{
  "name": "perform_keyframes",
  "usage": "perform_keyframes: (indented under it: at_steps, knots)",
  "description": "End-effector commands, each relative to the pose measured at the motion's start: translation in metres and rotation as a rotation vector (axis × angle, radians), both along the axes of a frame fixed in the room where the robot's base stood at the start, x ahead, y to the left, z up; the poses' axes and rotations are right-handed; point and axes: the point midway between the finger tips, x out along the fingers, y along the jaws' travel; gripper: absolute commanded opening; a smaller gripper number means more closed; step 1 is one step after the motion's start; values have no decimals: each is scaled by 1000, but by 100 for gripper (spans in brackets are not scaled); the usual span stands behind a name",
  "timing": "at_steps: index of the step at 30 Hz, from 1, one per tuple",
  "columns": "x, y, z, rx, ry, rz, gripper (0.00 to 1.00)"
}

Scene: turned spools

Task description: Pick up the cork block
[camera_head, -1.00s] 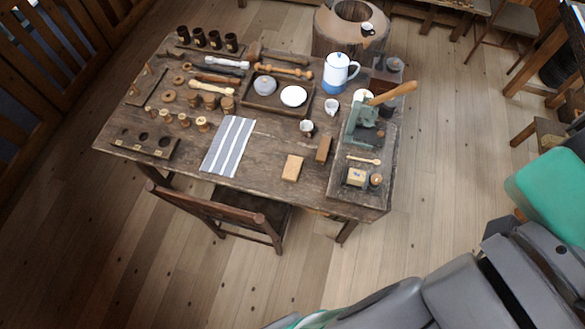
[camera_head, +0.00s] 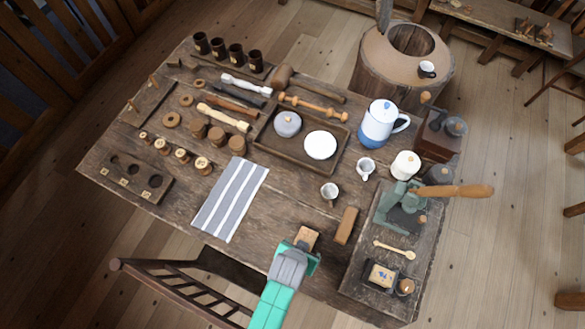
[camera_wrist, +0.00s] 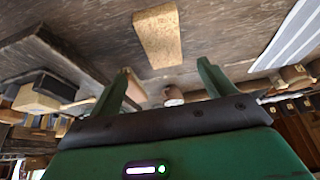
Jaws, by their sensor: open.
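The cork block (camera_head: 306,236) is a light tan, speckled rectangular block lying flat near the table's front edge. In the wrist view the cork block (camera_wrist: 158,38) shows at the top centre, beyond the fingertips and roughly in line with the gap between them. My gripper (camera_head: 298,250) hides the block's near part in the head view. Its two green fingers stand apart in the wrist view (camera_wrist: 164,78), with nothing held between them. I cannot tell exactly how high the gripper is above the table.
A darker brown block (camera_head: 346,226) lies just right of the cork block. A board (camera_head: 350,282) with a green press (camera_head: 395,207) stands further right. A striped cloth (camera_head: 231,199) lies left. A small cup (camera_head: 329,194) stands behind. A chair (camera_head: 190,285) is at the front.

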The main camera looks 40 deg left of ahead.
Motion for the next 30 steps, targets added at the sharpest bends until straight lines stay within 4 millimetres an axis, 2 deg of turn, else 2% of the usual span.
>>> perform_keyframes:
  at_steps: [1,5,12,16,24,30]
  knots:
    - [-11,-3,-12,-10,24,3,82]
    - [-16,-5,-17,-15,37,4,82]
    - [-5,-2,-39,-14,35,3,82]
    - [-1,0,-43,-13,34,5,82]
    - [18,8,-82,-12,33,4,82]
    - [20,8,-84,-13,32,3,82]
